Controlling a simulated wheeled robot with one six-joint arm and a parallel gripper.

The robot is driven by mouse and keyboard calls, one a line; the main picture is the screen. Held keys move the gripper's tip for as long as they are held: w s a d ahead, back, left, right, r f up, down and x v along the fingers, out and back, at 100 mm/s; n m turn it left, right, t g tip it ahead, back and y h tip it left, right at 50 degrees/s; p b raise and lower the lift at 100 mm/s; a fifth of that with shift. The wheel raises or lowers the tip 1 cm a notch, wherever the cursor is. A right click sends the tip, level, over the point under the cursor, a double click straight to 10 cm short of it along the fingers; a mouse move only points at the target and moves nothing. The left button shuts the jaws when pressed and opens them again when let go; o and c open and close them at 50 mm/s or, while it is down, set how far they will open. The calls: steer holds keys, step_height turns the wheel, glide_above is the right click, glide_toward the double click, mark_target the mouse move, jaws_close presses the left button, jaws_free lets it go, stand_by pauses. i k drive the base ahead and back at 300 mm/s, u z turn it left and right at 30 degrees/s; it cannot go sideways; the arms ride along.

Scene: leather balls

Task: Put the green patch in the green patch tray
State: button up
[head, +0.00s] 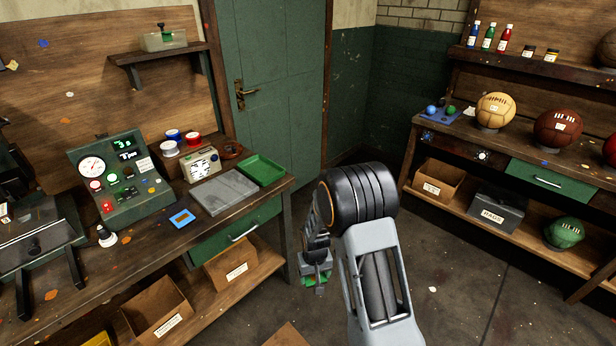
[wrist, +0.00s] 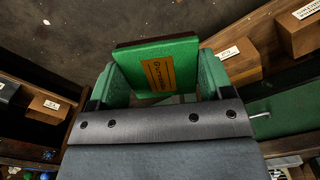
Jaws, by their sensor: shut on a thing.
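My gripper (head: 316,279) hangs in front of the left workbench, over the floor. In the wrist view my gripper (wrist: 163,84) is shut on the green patch (wrist: 184,54), a flat green piece with an orange label, held between its two green finger pads. In the head view only a little green shows at the fingertips, and the patch is mostly hidden. The green tray (head: 261,169) lies on the right back part of the left workbench and looks empty. My gripper is in front of, to the right of and apart from this tray.
A green console (head: 122,188) stands farther left. The right bench (head: 470,150) holds leather balls. Open floor lies between the benches.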

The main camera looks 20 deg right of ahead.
mark_target(264, 175)
steer(key=z, duration=0.6)
steer(key=k, duration=0.8)
steer(key=z, duration=0.75)
steer(key=i, duration=0.95)
steer(key=u, duration=1.05)
steer(key=i, duration=0.8)
steer(key=u, duration=0.9)
